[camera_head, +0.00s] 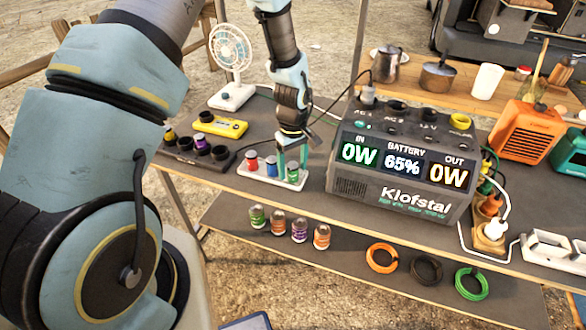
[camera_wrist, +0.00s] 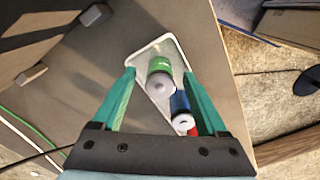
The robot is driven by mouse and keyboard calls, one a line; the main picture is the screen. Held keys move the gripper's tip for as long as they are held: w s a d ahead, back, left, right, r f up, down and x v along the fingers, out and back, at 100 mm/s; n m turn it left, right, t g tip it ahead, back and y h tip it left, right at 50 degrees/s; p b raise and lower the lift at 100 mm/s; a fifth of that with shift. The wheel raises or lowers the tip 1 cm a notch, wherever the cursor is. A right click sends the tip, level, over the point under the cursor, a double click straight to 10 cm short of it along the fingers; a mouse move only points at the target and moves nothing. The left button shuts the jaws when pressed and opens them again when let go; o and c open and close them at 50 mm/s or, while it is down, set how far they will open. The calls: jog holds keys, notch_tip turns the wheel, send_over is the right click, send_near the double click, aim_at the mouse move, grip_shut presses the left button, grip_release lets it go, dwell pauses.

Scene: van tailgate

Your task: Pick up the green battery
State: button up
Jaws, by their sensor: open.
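A green battery (camera_head: 293,173) stands upright at the right end of a white tray (camera_head: 262,178) on the upper table. Beside it in the tray are a blue battery (camera_head: 271,166) and a red battery (camera_head: 252,163). My gripper (camera_head: 293,160) points down over the tray's right end, fingers open and empty. In the wrist view, the green battery (camera_wrist: 160,72) appears between the two teal fingertips (camera_wrist: 158,80). The blue battery (camera_wrist: 180,106) is close to the right finger, which partly hides the red one (camera_wrist: 192,130). I cannot tell whether a finger touches any battery.
The power station (camera_head: 405,165) reads 65% just right of the tray. A dark holder (camera_head: 185,152), yellow device (camera_head: 220,125) and fan (camera_head: 232,75) stand left and behind.

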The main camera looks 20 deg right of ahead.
jog(key=shift+f, duration=0.25)
jog(key=shift+c, duration=0.3)
grip_shut()
